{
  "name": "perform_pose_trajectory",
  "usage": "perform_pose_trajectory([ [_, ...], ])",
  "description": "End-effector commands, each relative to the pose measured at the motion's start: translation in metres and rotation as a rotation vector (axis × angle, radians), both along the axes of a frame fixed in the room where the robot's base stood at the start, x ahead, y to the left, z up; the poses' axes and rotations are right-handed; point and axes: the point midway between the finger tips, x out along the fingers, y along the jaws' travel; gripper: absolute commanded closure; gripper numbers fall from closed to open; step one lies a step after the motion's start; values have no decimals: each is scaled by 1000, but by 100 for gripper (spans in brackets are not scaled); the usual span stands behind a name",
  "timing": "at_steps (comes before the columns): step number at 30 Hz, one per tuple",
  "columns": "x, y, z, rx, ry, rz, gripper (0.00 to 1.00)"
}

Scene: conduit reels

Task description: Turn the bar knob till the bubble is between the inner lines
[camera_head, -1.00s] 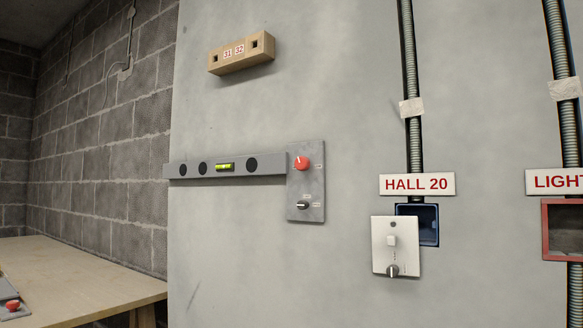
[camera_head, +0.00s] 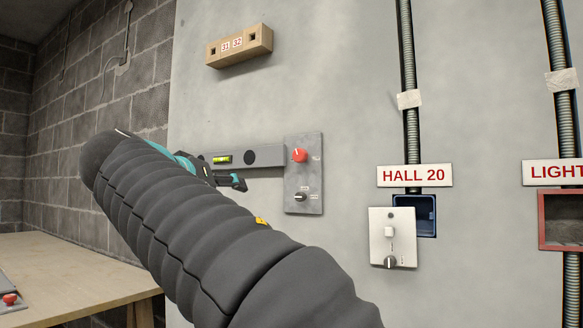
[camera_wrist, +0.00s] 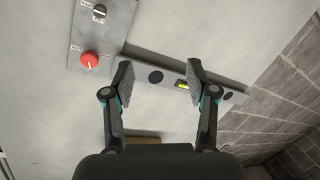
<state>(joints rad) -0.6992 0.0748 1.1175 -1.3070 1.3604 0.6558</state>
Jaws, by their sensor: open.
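The grey level bar (camera_head: 266,157) is fixed on the wall, with a yellow-green vial (camera_head: 221,159) in it. The bubble and its lines are too small to tell. A grey panel (camera_head: 304,155) joins the bar's right end. It carries a red knob (camera_head: 299,155) above a small black knob (camera_head: 301,196). In the wrist view the red knob (camera_wrist: 89,60) is left of my gripper (camera_wrist: 160,72). My gripper is open and empty, and the vial (camera_wrist: 183,86) shows near its right finger. In the head view my arm hides the bar's left part.
A wooden block marked 31 32 (camera_head: 239,46) is on the wall above the bar. A white switch plate (camera_head: 393,237) and blue box (camera_head: 428,215) are under the HALL 20 sign (camera_head: 414,176). A wooden bench (camera_head: 70,270) stands at lower left.

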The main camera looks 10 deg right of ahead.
Motion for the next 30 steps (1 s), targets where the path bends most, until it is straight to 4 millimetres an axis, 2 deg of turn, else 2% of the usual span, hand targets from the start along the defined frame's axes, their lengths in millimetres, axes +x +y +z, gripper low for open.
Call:
perform_pose_trajectory([
  [1,-10,-15,28,32,-87,-56,43],
  [3,-25,-33,57,74,-193,-126,43],
  [6,-40,-49,76,118,-298,-203,43],
  [11,-44,-54,75,174,-349,-239,43],
  [17,-34,-64,75,185,-357,-241,43],
  [30,21,-120,76,183,-354,-241,43],
])
